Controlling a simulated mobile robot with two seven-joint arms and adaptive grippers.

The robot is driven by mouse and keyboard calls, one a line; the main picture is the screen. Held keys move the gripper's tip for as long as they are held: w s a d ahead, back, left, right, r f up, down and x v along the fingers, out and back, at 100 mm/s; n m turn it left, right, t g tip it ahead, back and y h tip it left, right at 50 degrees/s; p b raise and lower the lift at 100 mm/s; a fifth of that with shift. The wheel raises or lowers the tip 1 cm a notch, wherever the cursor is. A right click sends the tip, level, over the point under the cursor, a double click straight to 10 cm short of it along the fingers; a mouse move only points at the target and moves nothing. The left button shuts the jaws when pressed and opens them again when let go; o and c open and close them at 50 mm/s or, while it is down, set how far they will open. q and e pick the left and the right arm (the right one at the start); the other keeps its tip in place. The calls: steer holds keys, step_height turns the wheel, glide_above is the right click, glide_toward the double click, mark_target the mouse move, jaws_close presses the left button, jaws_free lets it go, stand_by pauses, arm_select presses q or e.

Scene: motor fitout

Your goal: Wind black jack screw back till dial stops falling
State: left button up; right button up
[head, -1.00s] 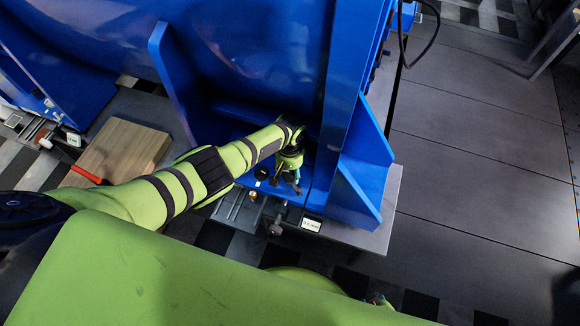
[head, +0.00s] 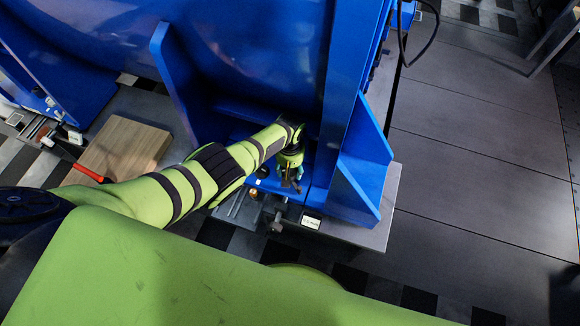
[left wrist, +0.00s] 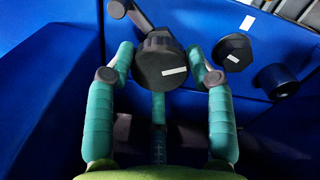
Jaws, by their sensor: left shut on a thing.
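The black jack screw head (left wrist: 158,62), dark and faceted with a white stripe on its face, sits between the teal fingers of my left gripper (left wrist: 161,58) in the left wrist view. The fingers are shut on it from both sides. In the head view my left gripper (head: 290,180) reaches down to the foot of the blue motor (head: 240,60), and hides most of the screw there. I cannot make out a dial face or its reading. My right gripper is out of view.
Beside the held head are a second black hex head (left wrist: 232,52) with a white mark and a round black knob (left wrist: 277,80). A white label (head: 311,222) is on the base's front edge. A wooden block (head: 125,150) and a red-handled tool (head: 88,173) lie left.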

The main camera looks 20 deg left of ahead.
arm_select(q)
steer(key=shift+s+f, duration=0.1)
steer(key=shift+s, duration=0.05)
steer(key=o, duration=1.2)
steer(key=shift+c, duration=0.2)
steer(key=shift+w+r, duration=0.2)
steer(key=shift+r, duration=0.6)
step_height(320, 180, up, 11)
steer(key=shift+s+f, duration=0.15)
steer(key=shift+f, duration=0.05)
